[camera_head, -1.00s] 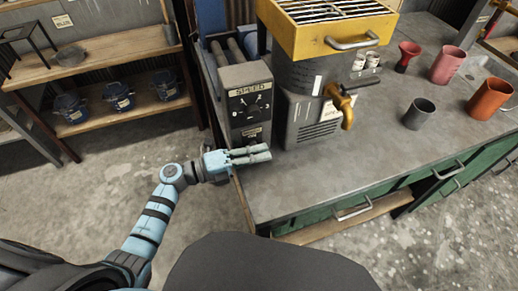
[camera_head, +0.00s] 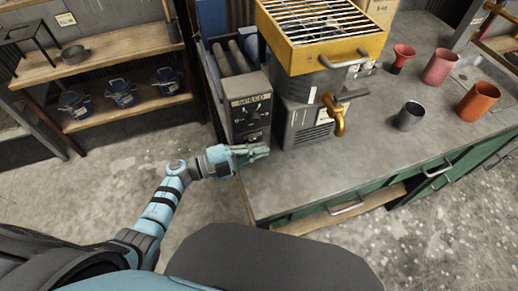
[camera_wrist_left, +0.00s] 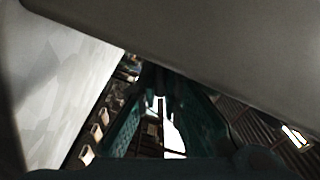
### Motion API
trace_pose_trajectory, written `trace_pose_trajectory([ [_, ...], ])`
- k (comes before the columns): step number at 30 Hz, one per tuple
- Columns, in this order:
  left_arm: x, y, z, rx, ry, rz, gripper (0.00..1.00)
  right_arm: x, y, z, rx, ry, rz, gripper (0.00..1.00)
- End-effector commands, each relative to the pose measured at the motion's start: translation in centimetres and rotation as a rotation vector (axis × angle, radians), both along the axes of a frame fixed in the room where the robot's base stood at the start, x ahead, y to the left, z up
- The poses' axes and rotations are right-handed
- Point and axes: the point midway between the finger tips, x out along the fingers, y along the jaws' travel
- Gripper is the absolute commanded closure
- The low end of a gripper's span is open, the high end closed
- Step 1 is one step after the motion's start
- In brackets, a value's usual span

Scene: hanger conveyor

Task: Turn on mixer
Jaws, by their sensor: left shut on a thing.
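The mixer (camera_head: 309,105) stands on the grey workbench, with a yellow grated top (camera_head: 320,35) and a brass tap (camera_head: 340,115). To its left is a dark control box (camera_head: 250,105) labelled SPEED, with a dial (camera_head: 251,113) and a small plate below it. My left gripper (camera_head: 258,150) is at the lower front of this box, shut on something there. Its fingers hide the spot, so the exact part is unclear. In the left wrist view the teal fingers (camera_wrist_left: 160,120) are close together under a large grey surface. My right gripper is not in view.
A grey cup (camera_head: 409,116), a red cup (camera_head: 402,57), a pink cup (camera_head: 441,66) and an orange cup (camera_head: 476,101) stand on the workbench (camera_head: 370,155). A wooden shelf (camera_head: 100,55) with several blue pots is at the left. The front bench top is clear.

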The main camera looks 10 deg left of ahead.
Motion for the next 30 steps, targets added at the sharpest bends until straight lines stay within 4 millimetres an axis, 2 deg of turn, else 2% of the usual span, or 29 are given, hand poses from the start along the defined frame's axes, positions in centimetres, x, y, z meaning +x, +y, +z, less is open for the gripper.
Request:
trace_pose_trajectory([
  [11,0.0,0.0,0.0,-0.004,0.007,0.000,1.00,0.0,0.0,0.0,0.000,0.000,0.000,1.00],
  [12,0.0,0.0,0.0,-0.004,0.007,0.000,0.92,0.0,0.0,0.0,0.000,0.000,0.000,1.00],
  [16,0.0,0.0,0.0,-0.004,0.006,0.000,0.72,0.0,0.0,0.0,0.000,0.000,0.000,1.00],
  [26,-0.1,0.3,0.0,-0.003,0.005,0.000,0.72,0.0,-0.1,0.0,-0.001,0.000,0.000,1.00],
  [30,-1.4,2.2,-0.1,0.000,0.006,0.001,0.72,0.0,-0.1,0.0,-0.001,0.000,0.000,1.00],
])
